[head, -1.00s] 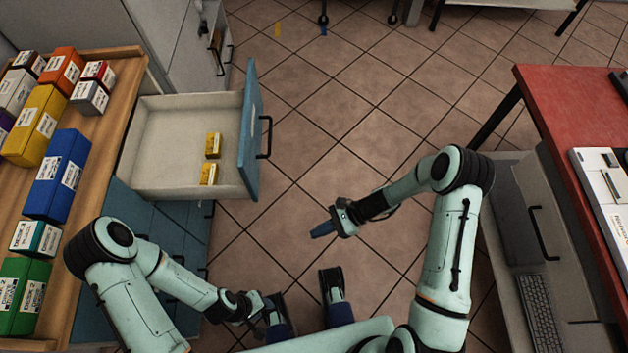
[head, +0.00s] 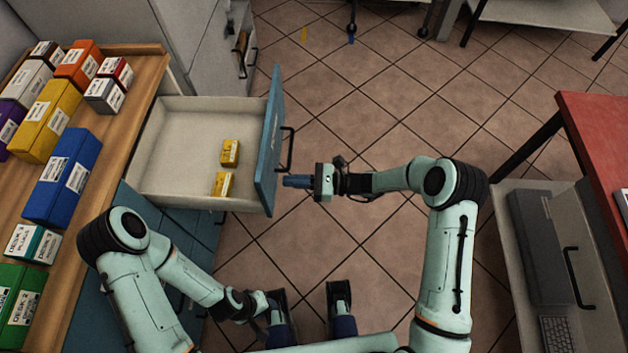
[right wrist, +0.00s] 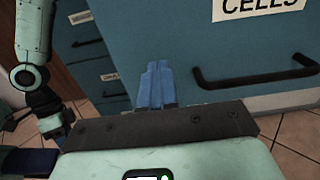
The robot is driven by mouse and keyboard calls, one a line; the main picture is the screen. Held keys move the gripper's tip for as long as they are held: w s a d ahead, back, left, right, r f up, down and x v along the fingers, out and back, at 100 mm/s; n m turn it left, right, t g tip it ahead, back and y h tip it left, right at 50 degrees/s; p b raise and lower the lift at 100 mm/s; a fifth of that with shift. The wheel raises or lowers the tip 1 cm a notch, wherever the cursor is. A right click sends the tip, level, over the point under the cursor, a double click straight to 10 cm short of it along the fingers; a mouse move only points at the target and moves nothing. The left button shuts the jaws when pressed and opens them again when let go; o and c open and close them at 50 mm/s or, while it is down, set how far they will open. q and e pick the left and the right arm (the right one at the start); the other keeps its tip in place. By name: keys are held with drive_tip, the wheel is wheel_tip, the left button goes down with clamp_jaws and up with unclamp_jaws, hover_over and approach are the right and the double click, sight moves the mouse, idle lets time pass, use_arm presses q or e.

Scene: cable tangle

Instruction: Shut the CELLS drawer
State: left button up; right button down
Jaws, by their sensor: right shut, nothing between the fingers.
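The CELLS drawer (head: 180,190) is pulled far out of the blue cabinet at the left, with two small yellow boxes (head: 229,153) inside. Its blue front (head: 268,150) has a dark bar handle (head: 289,148). In the right wrist view the front shows a white CELLS label (right wrist: 258,6) and the handle (right wrist: 255,78). My right gripper (head: 288,181) is shut and empty, its blue fingers pointing at the near part of the drawer front, just below the handle. Whether they touch the front, I cannot tell. My left gripper (head: 274,312) hangs low near my base; its fingers are unclear.
Several coloured boxes (head: 62,175) stand on the wooden cabinet top at the left. More closed drawers lie below the open one. A red-topped bench (head: 590,130) stands at the right. The tiled floor (head: 380,120) between is clear.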

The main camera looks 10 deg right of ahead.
sight(271, 180)
use_arm(q)
drive_tip(key=shift+w+f, duration=0.1)
use_arm(e)
drive_tip(key=shift+w+a, duration=0.2)
drive_tip(key=shift+a, duration=0.55)
drive_tip(key=shift+w+a, duration=0.15)
drive_tip(key=shift+a, duration=0.6)
